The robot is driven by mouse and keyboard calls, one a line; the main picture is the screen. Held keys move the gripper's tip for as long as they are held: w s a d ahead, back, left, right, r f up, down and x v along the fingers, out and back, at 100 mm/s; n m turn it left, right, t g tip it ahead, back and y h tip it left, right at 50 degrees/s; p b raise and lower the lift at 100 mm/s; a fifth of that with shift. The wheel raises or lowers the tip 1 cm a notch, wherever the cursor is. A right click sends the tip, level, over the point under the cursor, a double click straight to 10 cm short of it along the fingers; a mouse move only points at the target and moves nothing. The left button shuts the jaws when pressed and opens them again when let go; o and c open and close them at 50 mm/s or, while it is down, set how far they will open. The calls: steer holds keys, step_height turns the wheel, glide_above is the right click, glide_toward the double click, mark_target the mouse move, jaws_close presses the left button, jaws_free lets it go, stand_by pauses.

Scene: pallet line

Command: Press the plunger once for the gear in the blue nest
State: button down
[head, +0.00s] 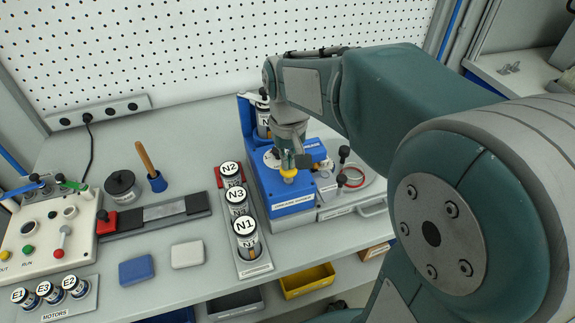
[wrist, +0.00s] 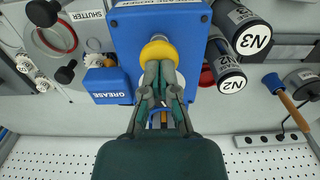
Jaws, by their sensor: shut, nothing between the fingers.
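A yellow plunger knob (head: 288,173) stands on the blue machine (head: 292,200); in the wrist view the knob (wrist: 158,49) sits near the middle of the blue housing (wrist: 190,22). My gripper (wrist: 160,68) is shut and empty, its fingertips right at the knob's edge and overlapping it in the picture. I cannot tell whether they touch it. In the head view my gripper (head: 303,160) is over the machine, beside the knob.
A blue block marked GREASE (wrist: 108,85) adjoins the housing. Canisters N2 (head: 230,172), N3 (head: 238,200) and N1 (head: 245,232) stand in a rack to the left. A shutter fixture with a red ring (head: 352,178) is to the right.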

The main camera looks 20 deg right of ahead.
steer(key=shift+r, duration=2.95)
steer(key=shift+s, duration=0.1)
steer(key=s+f+t, duration=0.1)
steer(key=s+t, duration=0.4)
steer(key=s, duration=0.9)
steer(key=shift+f+t, duration=0.2)
steer(key=shift+t, duration=0.1)
